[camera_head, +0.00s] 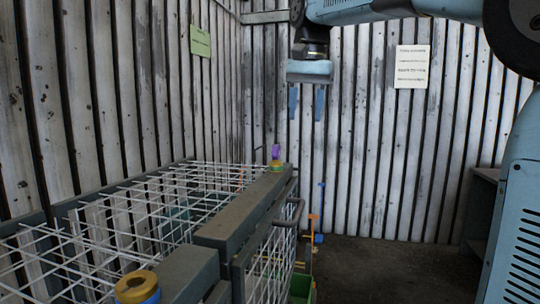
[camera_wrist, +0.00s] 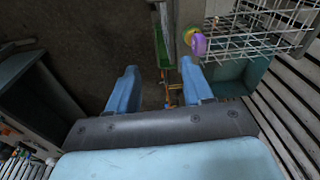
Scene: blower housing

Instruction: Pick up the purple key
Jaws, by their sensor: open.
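The purple key (camera_head: 275,151) stands upright in a yellow-and-green round fitting (camera_head: 276,165) on the far end of the cage's top rail. In the wrist view the purple key (camera_wrist: 199,44) shows beyond the right finger, with the yellow fitting (camera_wrist: 190,35) beside it. My gripper (camera_head: 307,104) is open and empty, pointing down, above the key and a little to its right in the head view. In the wrist view my gripper's two blue fingers (camera_wrist: 160,88) are wide apart, with the key outside the gap between them.
A wire-mesh cage (camera_head: 150,210) with grey rails fills the lower left. A second yellow ring fitting (camera_head: 137,286) sits on the near rail. A green bin (camera_head: 301,288) stands on the floor. Corrugated walls close off the back and left; the floor (camera_head: 385,270) at right is clear.

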